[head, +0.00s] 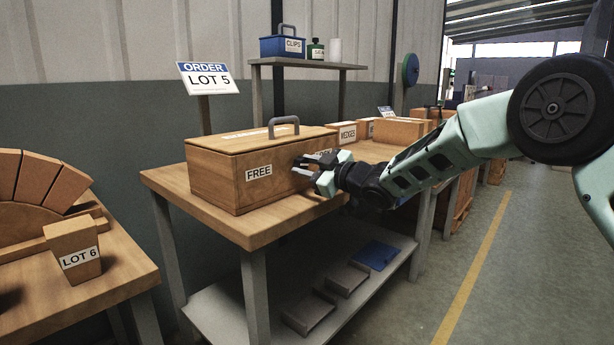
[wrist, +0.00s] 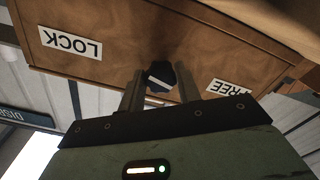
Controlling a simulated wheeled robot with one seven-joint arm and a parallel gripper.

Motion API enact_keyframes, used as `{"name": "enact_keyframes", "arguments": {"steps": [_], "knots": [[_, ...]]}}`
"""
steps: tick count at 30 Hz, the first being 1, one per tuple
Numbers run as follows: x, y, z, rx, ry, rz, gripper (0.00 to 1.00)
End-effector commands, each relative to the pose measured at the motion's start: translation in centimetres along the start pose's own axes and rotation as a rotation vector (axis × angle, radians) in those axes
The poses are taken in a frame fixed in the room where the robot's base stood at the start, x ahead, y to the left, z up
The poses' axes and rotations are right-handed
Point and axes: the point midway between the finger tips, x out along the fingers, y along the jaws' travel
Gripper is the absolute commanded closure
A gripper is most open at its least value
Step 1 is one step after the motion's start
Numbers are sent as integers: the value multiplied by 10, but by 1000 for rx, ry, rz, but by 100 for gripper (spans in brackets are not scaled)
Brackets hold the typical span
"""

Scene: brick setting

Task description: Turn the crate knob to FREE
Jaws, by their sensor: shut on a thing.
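The wooden crate (head: 222,186) stands on the workbench with its lid shut and a grey handle (head: 284,121) on top. Its front carries a FREE label (head: 259,172) on the left and a LOCK label on the right, mostly behind my gripper (head: 304,164). The wrist view shows the front upside down, with LOCK (wrist: 71,43) left and FREE (wrist: 230,88) right. Between them is the dark knob (wrist: 159,75) with a pale mark. My gripper's fingers (wrist: 160,88) are shut on the knob, one on each side. I cannot tell which label the mark points to.
The workbench (head: 258,226) has a lower shelf (head: 237,306) with trays and a blue item. A LOT 5 sign (head: 209,78) stands behind the crate. Another bench with a LOT 6 block (head: 74,250) is at left. The aisle floor at right is clear.

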Motion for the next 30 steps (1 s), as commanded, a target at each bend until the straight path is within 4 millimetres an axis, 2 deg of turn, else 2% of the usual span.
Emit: {"name": "enact_keyframes", "arguments": {"steps": [11, 27, 28, 30], "knots": [[0, 0, 2, -160, -2, 0, 89], [0, 0, 1, -183, -2, -1, 89], [0, 0, 1, -183, -2, -1, 61], [0, 0, 1, -183, -2, -1, 45]]}}
